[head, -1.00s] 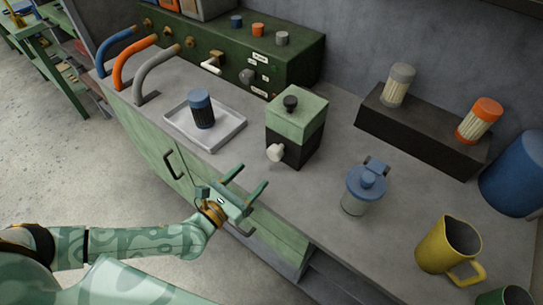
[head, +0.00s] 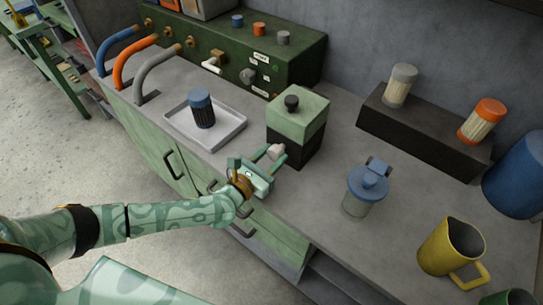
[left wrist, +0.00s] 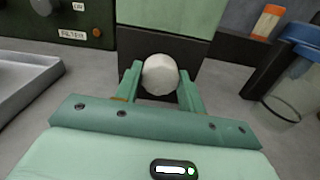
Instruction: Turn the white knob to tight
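The white knob (head: 276,151) sticks out of the front of a box with a green top and a black lower part (head: 297,120). My left gripper (head: 274,157) is at the knob, with one finger on each side of it. In the left wrist view the round knob (left wrist: 160,75) fills the space between the green fingertips, and no clear gap shows, so the gripper looks shut on it. A tight mark cannot be made out. My right gripper is not in view.
A white tray (head: 232,134) with a blue-capped filter (head: 201,108) stands left of the box. A blue-lidded jar (head: 366,190) and a yellow jug (head: 449,249) stand to the right. The counter front between box and jar is clear.

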